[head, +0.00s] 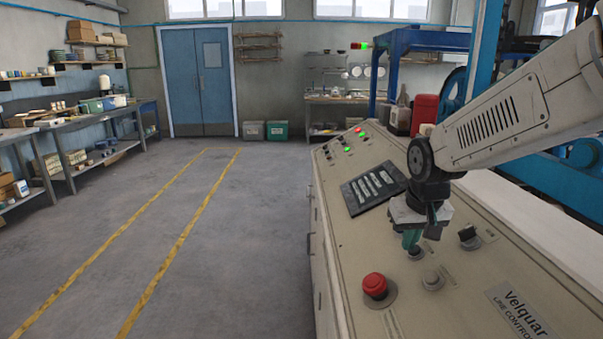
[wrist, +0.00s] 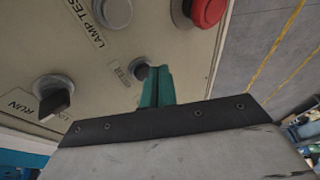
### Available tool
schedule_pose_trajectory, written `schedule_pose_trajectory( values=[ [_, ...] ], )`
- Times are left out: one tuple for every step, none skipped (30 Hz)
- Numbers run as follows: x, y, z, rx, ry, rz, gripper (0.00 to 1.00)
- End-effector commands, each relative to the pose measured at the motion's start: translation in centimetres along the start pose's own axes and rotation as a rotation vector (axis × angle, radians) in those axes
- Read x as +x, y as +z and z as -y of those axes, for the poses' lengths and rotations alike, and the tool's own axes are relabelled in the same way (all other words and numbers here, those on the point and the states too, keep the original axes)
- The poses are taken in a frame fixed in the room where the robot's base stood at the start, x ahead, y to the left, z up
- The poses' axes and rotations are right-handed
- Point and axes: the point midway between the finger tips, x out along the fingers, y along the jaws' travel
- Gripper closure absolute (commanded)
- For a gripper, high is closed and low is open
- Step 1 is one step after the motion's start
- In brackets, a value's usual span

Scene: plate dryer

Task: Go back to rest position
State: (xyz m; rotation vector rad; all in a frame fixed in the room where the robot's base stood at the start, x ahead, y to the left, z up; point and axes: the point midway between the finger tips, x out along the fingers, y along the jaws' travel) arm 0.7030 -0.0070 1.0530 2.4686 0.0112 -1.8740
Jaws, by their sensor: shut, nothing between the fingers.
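My gripper (head: 411,240) is over the beige control console (head: 375,248), pointing down, with its green fingers together and nothing between them. In the wrist view the green fingertips (wrist: 156,72) lie beside a small grey button (wrist: 140,71); I cannot tell whether they touch it. A red mushroom button (head: 375,285) is on the console in front of my gripper. A black rotary switch (head: 468,234) marked RUN in the wrist view is to the right. A grey round button (head: 431,278) marked LAMP TEST is nearer the front.
A dark panel of switches (head: 372,187) and small lit lamps (head: 347,149) are farther back on the console. Blue machine framing (head: 484,55) stands behind my arm on the right. The floor (head: 215,250) left of the console is clear, up to the workbenches (head: 95,165).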

Motion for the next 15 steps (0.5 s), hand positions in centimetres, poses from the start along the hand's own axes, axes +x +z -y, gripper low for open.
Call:
schedule_pose_trajectory(
  values=[
    [-1.3, 2.5, -0.3, 0.0, 0.0, 0.04, 1.0],
    [-1.9, 4.0, -0.4, 0.0, 0.0, 0.065, 1.0],
    [-2.8, 5.9, -0.5, 0.0, 0.0, 0.096, 1.0],
    [-3.4, 7.3, -0.7, 0.0, -0.001, 0.118, 1.0],
    [-4.1, 8.8, -0.8, 0.0, -0.002, 0.138, 1.0],
    [-5.0, 10.7, -0.9, 0.0, -0.003, 0.165, 1.0],
    [-5.6, 12.1, -1.0, 0.0, -0.004, 0.182, 1.0],
    [-6.2, 13.5, -1.0, 0.001, -0.006, 0.198, 1.0],
    [-6.9, 15.3, -1.1, 0.002, -0.008, 0.217, 1.0],
    [-7.5, 16.6, -1.2, 0.004, -0.01, 0.228, 1.0],
    [-8.0, 17.9, -1.2, 0.005, -0.012, 0.239, 1.0],
    [-8.6, 19.5, -1.3, 0.008, -0.015, 0.25, 1.0],
    [-9.0, 20.6, -1.3, 0.01, -0.016, 0.256, 1.0],
    [-9.3, 21.7, -1.3, 0.012, -0.018, 0.261, 1.0],
    [-9.8, 22.9, -1.4, 0.014, -0.019, 0.26, 1.0]
  ],
)
